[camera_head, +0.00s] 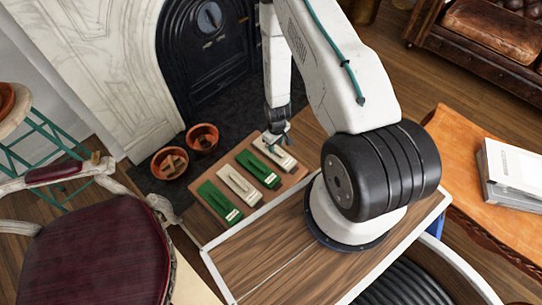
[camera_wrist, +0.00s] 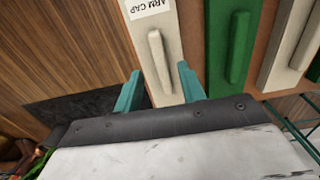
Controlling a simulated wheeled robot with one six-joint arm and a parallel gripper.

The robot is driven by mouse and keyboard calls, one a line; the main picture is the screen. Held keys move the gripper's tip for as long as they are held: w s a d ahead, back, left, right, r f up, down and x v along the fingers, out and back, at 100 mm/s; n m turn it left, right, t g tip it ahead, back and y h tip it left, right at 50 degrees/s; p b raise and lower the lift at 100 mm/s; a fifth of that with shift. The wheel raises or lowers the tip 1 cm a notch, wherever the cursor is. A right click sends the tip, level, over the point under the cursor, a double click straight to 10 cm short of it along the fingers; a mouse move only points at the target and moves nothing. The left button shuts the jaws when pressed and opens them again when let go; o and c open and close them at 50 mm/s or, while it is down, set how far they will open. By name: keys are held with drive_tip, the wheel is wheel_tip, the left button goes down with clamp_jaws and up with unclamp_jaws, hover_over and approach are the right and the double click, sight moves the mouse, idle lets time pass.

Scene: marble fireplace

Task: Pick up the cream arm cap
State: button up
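The cream arm cap (camera_wrist: 147,36) is a flat cream piece with a raised bar along it and a white label reading "ARM CAP". In the head view it is the rightmost piece (camera_head: 285,160) on a brown board (camera_head: 245,202), partly covered by my gripper (camera_head: 277,137). In the wrist view my gripper (camera_wrist: 159,70) is open, its two teal fingers apart on either side of the cap's raised bar. The fingers look clear of the bar; their height above the board is hard to judge.
Beside the cap lie a green piece (camera_head: 257,169), another cream piece (camera_head: 239,186) and another green piece (camera_head: 219,203). Two terracotta pots (camera_head: 202,138) stand left of the board. A red chair (camera_head: 95,250) is at lower left, the black fireplace (camera_head: 205,50) behind.

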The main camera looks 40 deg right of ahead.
sight(276, 150)
wheel_tip(276, 150, down, 3)
drive_tip(key=shift+s+a+f, duration=0.1)
drive_tip(key=shift+f, duration=0.05)
clamp_jaws()
